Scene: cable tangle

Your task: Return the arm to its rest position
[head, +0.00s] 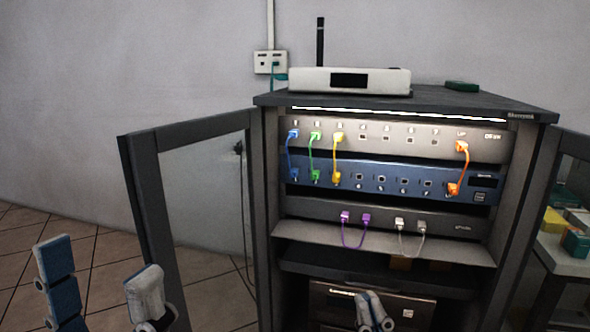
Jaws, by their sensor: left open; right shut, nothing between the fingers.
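My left gripper (100,262) is at the lower left, its two fingers spread wide and nothing between them. Most of both arms is out of view. Blue (289,152), green (313,157), yellow (337,160) and orange (457,172) cables link the upper two panels. A purple cable (352,246) and a grey cable (404,252) loop below.
The glass cabinet door (150,215) stands open at left; another door (545,185) is at right. A side table (560,262) with small boxes stands at right. Floor (50,225) shows at left.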

